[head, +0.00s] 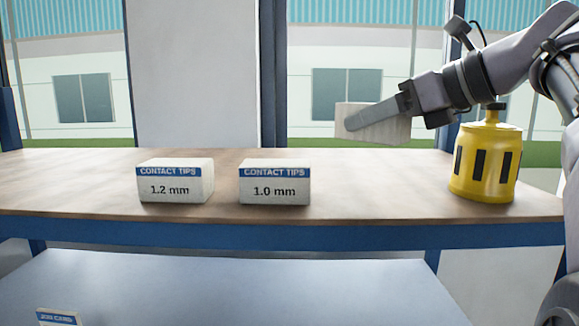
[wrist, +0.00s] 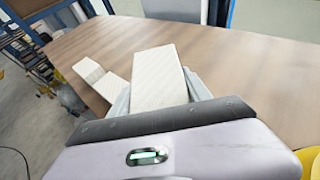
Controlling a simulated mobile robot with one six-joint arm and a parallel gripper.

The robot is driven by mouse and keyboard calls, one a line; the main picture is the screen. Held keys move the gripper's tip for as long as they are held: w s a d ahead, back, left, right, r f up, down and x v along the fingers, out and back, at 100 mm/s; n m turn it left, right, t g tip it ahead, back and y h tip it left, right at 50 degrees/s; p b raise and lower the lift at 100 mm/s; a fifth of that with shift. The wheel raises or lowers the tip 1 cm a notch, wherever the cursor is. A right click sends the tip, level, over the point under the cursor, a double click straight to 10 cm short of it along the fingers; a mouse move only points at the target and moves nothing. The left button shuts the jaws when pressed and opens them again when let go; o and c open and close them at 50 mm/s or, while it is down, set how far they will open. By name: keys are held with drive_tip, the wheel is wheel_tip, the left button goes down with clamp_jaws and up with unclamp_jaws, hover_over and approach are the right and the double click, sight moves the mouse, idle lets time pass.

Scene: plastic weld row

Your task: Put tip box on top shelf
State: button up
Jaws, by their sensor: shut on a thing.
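My gripper (head: 368,123) is at the right of the head view, shut on a plain pale box (head: 399,128). It holds the box in the air above the wooden top shelf (head: 350,165), tilted slightly. The held box (wrist: 157,75) fills the middle of the wrist view between the fingers. No label shows on its visible faces. Two white boxes with blue "CONTACT TIPS" bands stand on the top shelf: the 1.2 mm box (head: 174,182) at left and the 1.0 mm box (head: 274,183) to its right, with a gap between.
A yellow container (head: 485,158) with black stripes stands on the shelf's right end, below my arm. Bare wood lies between it and the 1.0 mm box.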

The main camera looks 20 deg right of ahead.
drive_tip(key=b, duration=0.2)
hover_over(370, 195)
drive_tip(key=s, duration=0.1)
wheel_tip(370, 195, down, 4)
drive_tip(key=shift+s+f, duration=0.1)
drive_tip(key=shift+s, duration=0.05)
drive_tip(key=f, duration=0.1)
drive_tip(key=w+f, duration=0.1)
drive_tip(key=f, duration=0.1)
drive_tip(key=f+b, duration=0.1)
drive_tip(key=f, duration=0.1)
drive_tip(key=shift+w, duration=0.4)
drive_tip(key=shift+s+r, duration=0.1)
drive_tip(key=shift+s, duration=0.35)
drive_tip(key=shift+w, duration=0.15)
drive_tip(key=o, duration=1.7)
drive_tip(key=shift+w+d+f, duration=0.1)
drive_tip(key=shift+f, duration=0.1)
